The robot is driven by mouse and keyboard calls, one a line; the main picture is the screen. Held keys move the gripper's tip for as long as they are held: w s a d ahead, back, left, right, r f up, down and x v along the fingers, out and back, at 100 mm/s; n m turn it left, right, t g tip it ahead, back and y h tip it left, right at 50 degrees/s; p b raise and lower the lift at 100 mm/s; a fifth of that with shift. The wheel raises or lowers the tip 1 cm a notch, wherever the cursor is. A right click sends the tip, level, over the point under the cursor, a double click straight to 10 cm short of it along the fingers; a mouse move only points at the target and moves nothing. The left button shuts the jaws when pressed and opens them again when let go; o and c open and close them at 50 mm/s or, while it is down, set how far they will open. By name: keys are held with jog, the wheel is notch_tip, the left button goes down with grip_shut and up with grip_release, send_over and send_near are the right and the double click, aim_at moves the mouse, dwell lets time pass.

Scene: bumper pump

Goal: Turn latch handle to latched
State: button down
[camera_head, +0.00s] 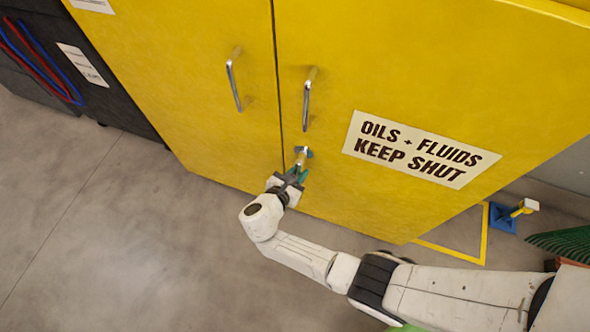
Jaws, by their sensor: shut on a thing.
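The latch handle (301,154) is a small pale yellowish piece on a dark mount, low on the right door of the yellow cabinet (190,80), beside the seam between the doors. My gripper (296,172) is at the latch handle and shut on it, with green-tipped fingers around its lower part. The fingers and wrist hide part of the handle, so its exact angle is hard to tell. Both cabinet doors look shut, with a thin dark seam between them.
Two metal pull handles, left (234,80) and right (307,99), stick out above the latch. A sign (420,150) is on the right door. A dark unit (85,70) stands at left. A blue-based object (503,217) and green bristles (565,243) are at right. Floor at left is clear.

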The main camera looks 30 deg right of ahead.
jog(key=shift+s+f, duration=0.1)
jog(key=shift+s, duration=0.1)
dwell(0.4)
jog(key=c, duration=1.1)
grip_release()
jog(key=p+v, duration=0.1)
jog(key=v, duration=0.9)
jog(key=shift+s+a, duration=0.15)
jog(key=shift+a, duration=0.15)
